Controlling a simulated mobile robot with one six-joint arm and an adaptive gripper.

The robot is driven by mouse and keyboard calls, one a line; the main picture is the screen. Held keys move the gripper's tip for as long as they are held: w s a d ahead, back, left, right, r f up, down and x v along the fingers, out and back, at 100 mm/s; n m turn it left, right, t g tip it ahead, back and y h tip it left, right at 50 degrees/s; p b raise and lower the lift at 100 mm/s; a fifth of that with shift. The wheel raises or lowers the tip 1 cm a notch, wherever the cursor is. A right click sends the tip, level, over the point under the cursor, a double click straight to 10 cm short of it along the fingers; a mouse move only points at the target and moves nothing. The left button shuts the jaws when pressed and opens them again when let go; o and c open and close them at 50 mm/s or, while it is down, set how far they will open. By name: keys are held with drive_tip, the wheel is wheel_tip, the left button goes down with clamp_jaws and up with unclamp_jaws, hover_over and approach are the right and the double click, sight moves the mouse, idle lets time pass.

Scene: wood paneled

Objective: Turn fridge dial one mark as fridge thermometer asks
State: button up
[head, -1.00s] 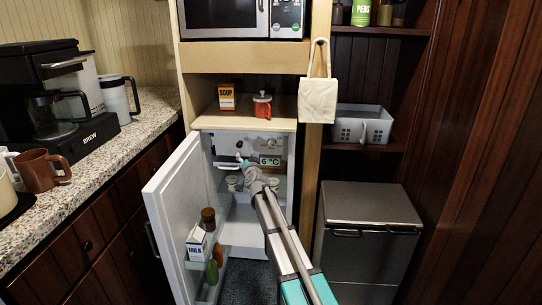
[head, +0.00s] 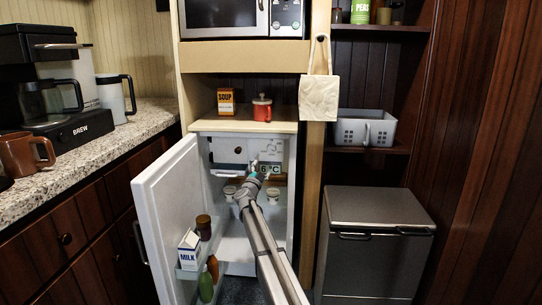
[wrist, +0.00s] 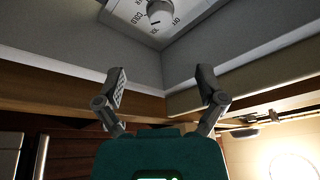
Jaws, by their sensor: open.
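The open white mini fridge (head: 165,205) stands in the middle of the head view. Its thermometer (head: 268,169) shows 6 °C and is partly covered by my gripper (head: 262,167), which reaches inside. In the wrist view the dial (wrist: 160,10) is a pale round knob on a white plate (wrist: 185,15) at the top edge, partly cut off. "OFF" reads to its right and "COLD" to its left; a dark line marks the knob, its exact setting too small to tell. My gripper in the wrist view (wrist: 161,80) is open and empty, its fingers apart, below the dial and not touching it.
The fridge door (head: 165,205) is swung open to the left, with a milk carton (head: 189,248) and bottles in its rack. Several pale tubs (head: 248,194) sit on the inner shelf. A soup box (head: 226,102) and a red pot (head: 262,107) stand above the fridge.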

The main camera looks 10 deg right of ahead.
sight(271, 150)
drive_tip(key=shift+w+r, duration=0.1)
drive_tip(key=shift+w, duration=0.05)
drive_tip(key=p+x, duration=0.3)
drive_tip(key=x, duration=1)
drive_tip(key=shift+w+d+p, duration=0.2)
drive_tip(key=shift+d+p, duration=0.05)
drive_tip(key=shift+p, duration=0.15)
drive_tip(key=c, duration=1.1)
